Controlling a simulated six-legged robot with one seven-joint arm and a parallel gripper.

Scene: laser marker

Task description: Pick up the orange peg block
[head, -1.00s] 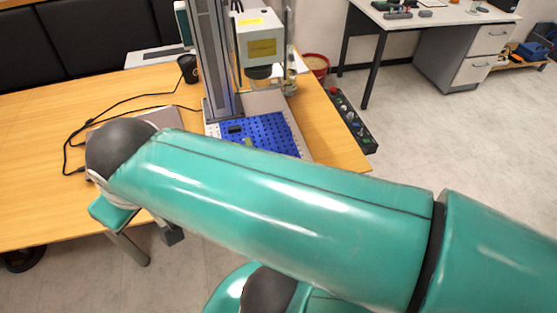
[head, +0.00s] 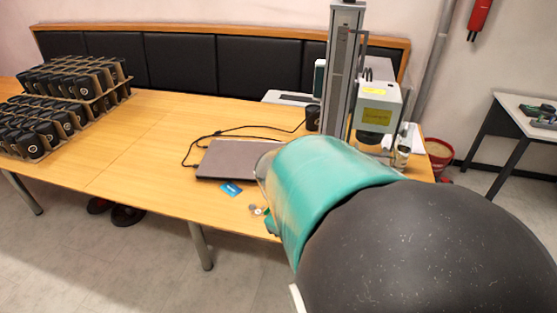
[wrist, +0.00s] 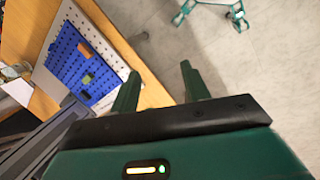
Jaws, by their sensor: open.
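The laser marker head (head: 378,108) hangs on a tall grey column (head: 341,75) beside the work area. A laptop (head: 228,160), a cable and a blue card (head: 230,189) lie on the table. Racks of black cups (head: 60,100) stand at the left. Beyond the table edge is floor.

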